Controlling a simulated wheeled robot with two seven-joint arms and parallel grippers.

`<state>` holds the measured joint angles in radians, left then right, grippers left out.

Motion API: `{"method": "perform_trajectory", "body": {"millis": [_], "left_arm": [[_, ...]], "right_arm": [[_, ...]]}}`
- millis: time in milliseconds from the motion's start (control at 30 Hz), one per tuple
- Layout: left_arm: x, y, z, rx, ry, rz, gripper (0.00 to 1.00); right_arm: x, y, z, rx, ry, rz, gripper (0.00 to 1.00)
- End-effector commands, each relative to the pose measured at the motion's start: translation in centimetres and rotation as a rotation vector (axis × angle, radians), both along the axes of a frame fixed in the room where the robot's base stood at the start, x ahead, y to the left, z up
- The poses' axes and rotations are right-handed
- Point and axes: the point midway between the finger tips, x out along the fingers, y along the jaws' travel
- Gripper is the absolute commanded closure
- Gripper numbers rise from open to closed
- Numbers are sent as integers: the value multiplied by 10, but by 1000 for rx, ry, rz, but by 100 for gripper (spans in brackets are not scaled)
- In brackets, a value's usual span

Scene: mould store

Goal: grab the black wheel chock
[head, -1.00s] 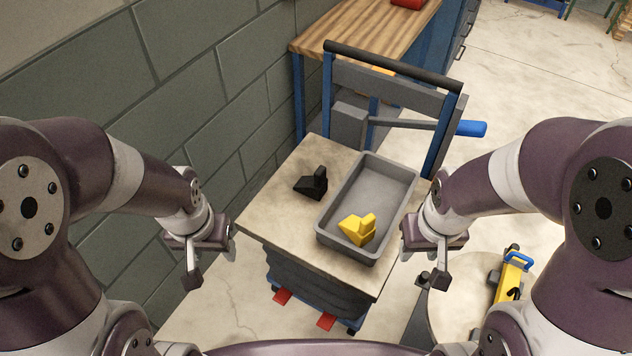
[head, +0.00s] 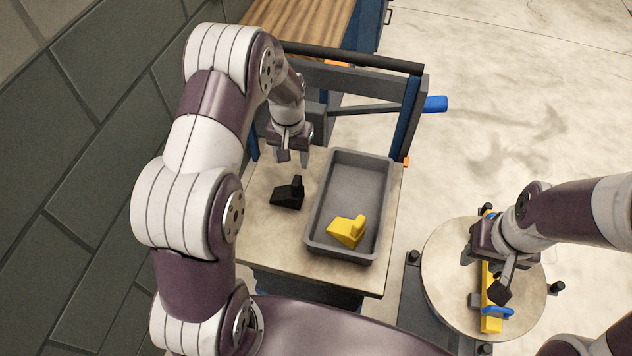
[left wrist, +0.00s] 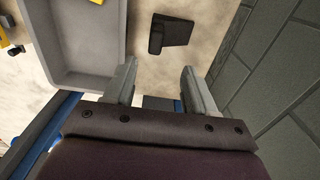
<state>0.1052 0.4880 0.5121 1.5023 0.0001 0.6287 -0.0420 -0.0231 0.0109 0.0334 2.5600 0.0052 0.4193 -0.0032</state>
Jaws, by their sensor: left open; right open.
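The black wheel chock (head: 288,193) sits on the cart's tabletop, left of the grey tray. It also shows in the left wrist view (left wrist: 171,32), beyond my fingertips. My left gripper (head: 291,157) is open and empty, above the far part of the tabletop, behind the chock and apart from it. Its two spread fingers show in the left wrist view (left wrist: 158,72), with bare tabletop between them. My right gripper (head: 485,272) is open over the round table at the right, above a yellow tool there; whether it touches the tool I cannot tell.
A grey tray (head: 318,200) with a yellow chock (head: 347,231) in it stands right of the black chock. The cart's dark push handle (head: 350,57) rises behind. A block wall (head: 60,190) is at left. The yellow tool (head: 490,324) lies on the round table (head: 440,262).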

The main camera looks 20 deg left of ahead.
Motion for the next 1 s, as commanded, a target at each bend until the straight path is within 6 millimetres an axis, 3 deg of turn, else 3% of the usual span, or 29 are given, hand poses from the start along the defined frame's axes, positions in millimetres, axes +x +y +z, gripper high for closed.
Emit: {"method": "perform_trajectory", "body": {"millis": [300,467,667,967,1000], "left_arm": [[-2,-1,-61,-1,14,-6,45],[-2,-2,-79,-1,13,-6,45],[0,-5,-116,-1,12,-6,45],[0,-5,-124,0,11,-6,45],[0,-4,-124,0,10,-6,58]], "right_arm": [[0,0,-2,0,0,0,57],[0,0,-2,0,0,0,57],[0,0,-2,0,0,0,57],[0,0,-2,0,0,0,57],[0,0,-2,0,0,0,57]]}}
